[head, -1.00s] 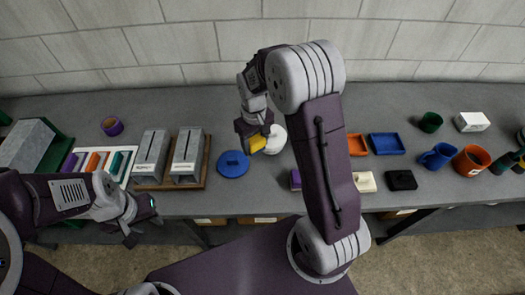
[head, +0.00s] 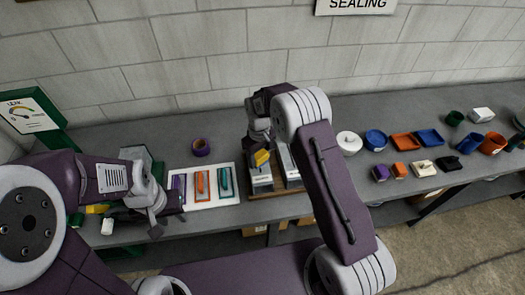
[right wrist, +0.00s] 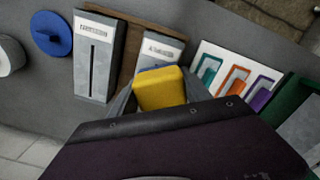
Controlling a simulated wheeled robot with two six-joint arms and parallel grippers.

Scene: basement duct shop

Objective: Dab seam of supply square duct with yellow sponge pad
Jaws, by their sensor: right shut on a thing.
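The yellow sponge pad (head: 262,157) is held in my right gripper (head: 259,147), which is shut on it above the bench. It also shows between the fingers in the right wrist view (right wrist: 160,88). Two grey square ducts stand on a wooden board (head: 283,192). One duct (right wrist: 97,62) shows a dark lengthwise seam in the right wrist view. The other duct (right wrist: 156,49) is partly hidden behind the sponge. Their labels are too small to read, so I cannot tell which is supply. My left gripper (head: 157,226) is at the bench's front left; its fingers are unclear.
A white tray (head: 215,203) with purple, orange and teal pieces lies left of the ducts. A white round container (head: 349,142), blue lid (head: 376,139), trays and mugs stand to the right. A green stand (head: 45,125) is at far left.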

